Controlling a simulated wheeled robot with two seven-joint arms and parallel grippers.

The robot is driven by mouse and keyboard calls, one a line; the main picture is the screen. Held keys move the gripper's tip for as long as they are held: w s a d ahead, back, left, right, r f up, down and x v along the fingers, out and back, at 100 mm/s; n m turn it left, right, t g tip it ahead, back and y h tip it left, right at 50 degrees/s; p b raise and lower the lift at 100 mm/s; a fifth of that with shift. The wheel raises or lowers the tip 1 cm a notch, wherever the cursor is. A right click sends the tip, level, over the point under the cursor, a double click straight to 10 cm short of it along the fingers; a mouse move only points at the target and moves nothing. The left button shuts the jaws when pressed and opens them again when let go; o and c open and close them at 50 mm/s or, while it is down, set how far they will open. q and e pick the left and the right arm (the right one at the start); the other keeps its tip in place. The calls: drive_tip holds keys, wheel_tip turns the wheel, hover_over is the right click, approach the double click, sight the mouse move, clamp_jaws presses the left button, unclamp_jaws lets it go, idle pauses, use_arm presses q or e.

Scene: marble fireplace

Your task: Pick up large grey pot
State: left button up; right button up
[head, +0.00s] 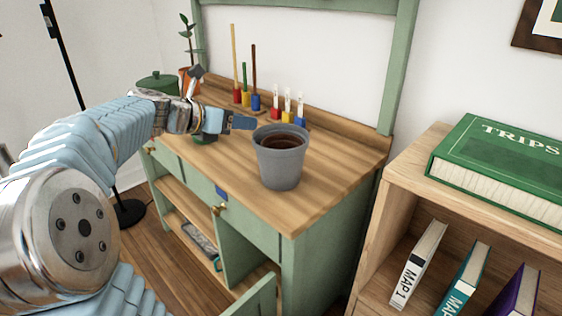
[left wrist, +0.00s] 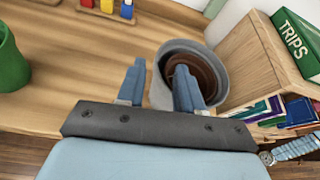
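The large grey pot (head: 281,165) stands upright on the wooden top of a green bench, near its front right part, with dark brown contents. My left gripper (head: 230,122) is just left of the pot, about at rim height. In the left wrist view, the fingers (left wrist: 159,85) are apart with nothing visibly clamped between them. One finger overlaps the mouth of the grey pot (left wrist: 217,62); the other is left of the pot's wall. I cannot tell whether either touches it. My right gripper is not in view.
A green container (left wrist: 10,65) is left of the gripper. Colored pegs (head: 258,100) and a potted plant (head: 190,75) line the bench's back. A wooden shelf (head: 400,185) with books, including a green TRIPS book (head: 500,165), stands right. The bench top (head: 335,160) right of the pot is clear.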

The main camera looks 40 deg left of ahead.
use_arm(q)
drive_tip(key=x, duration=0.2)
drive_tip(key=f+x, duration=0.1)
drive_tip(key=x, duration=0.2)
drive_tip(key=shift+d+f, duration=0.1)
drive_tip(key=shift+d, duration=0.15)
clamp_jaws()
